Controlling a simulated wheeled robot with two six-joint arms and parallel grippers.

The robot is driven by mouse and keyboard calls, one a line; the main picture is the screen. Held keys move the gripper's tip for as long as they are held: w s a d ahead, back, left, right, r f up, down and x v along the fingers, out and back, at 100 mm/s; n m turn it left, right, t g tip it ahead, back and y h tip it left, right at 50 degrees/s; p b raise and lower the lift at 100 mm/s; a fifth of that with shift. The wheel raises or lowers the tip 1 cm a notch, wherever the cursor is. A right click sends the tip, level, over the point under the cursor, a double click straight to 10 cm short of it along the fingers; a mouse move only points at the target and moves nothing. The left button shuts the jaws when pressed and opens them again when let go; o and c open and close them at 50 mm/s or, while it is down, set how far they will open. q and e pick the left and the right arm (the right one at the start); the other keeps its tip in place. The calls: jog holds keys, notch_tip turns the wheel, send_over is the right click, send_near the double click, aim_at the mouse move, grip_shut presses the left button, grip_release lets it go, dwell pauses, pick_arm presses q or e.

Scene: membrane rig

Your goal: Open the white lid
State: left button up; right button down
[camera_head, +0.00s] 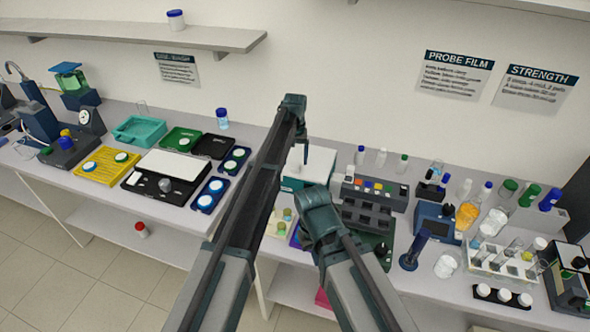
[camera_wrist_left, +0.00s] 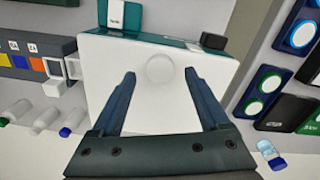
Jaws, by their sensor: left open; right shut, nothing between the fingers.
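The white lid (camera_head: 318,163) tops a white and teal box in the middle of the bench, partly hidden behind my left arm. In the left wrist view the lid (camera_wrist_left: 150,100) fills the middle, with a pale round knob (camera_wrist_left: 159,68) on it. The lid looks closed. My left gripper (camera_head: 304,153) is over the lid, pointing down. In its wrist view the open fingers (camera_wrist_left: 160,74) appear on either side of the knob; the height gap cannot be told. My right gripper (camera_head: 316,205) is lower in the head view, in front of the box, shut and empty.
Right of the box is a grey rack (camera_head: 375,190) with coloured blocks; vials and bottles stand beyond it. Left are blue trays with white discs (camera_head: 208,198) and a black case (camera_head: 213,146). A blue-capped jar (camera_head: 222,118) stands behind. A shelf (camera_head: 150,36) hangs above.

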pick_arm(q)
jog(key=shift+f+b, duration=0.4)
jog(key=shift+f, duration=0.35)
grip_shut()
dwell(0.9)
